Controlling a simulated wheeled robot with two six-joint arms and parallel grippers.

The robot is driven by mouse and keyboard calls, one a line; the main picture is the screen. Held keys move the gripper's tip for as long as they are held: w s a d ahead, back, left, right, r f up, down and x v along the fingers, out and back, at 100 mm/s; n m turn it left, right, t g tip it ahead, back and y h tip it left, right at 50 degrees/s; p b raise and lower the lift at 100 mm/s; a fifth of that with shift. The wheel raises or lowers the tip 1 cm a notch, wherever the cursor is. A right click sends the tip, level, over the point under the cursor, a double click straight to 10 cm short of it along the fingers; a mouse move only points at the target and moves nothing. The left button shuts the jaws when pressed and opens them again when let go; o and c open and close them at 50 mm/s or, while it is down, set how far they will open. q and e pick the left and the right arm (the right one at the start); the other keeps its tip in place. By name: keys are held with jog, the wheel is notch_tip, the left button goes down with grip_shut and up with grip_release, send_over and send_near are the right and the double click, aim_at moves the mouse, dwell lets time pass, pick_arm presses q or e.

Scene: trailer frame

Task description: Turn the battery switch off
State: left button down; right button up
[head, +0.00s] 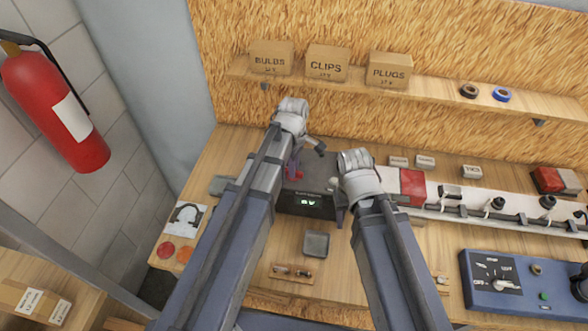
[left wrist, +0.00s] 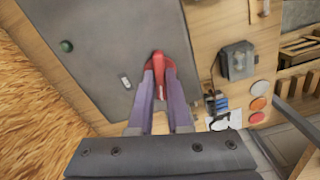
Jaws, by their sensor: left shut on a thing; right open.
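The battery switch is a red handle (left wrist: 158,62) on the flat top of a grey box (left wrist: 115,45). In the left wrist view the two purple fingers of my left gripper (left wrist: 159,82) are shut on the handle, one on each side. In the head view the red handle (head: 297,176) shows beside my left gripper (head: 292,170), partly hidden by my arm. The box's front has a small display (head: 308,202) with green characters too small to read surely. My right gripper (head: 341,212) is at the box's right side, mostly hidden by its own arm, and holds nothing visible.
A blue control panel (head: 510,285) stands at the right, with a white trailer light bar (head: 470,205) behind it. A shelf with boxes marked BULBS, CLIPS and PLUGS (head: 389,70) is at the back. A grey tray (head: 316,243) lies before the box.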

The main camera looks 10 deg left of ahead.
pick_arm(q)
jog(key=shift+n, duration=1.8)
jog(key=c, duration=0.8)
grip_release()
jog(key=shift+o, duration=0.2)
notch_tip(320, 180, up, 6)
jog(key=p, duration=0.6)
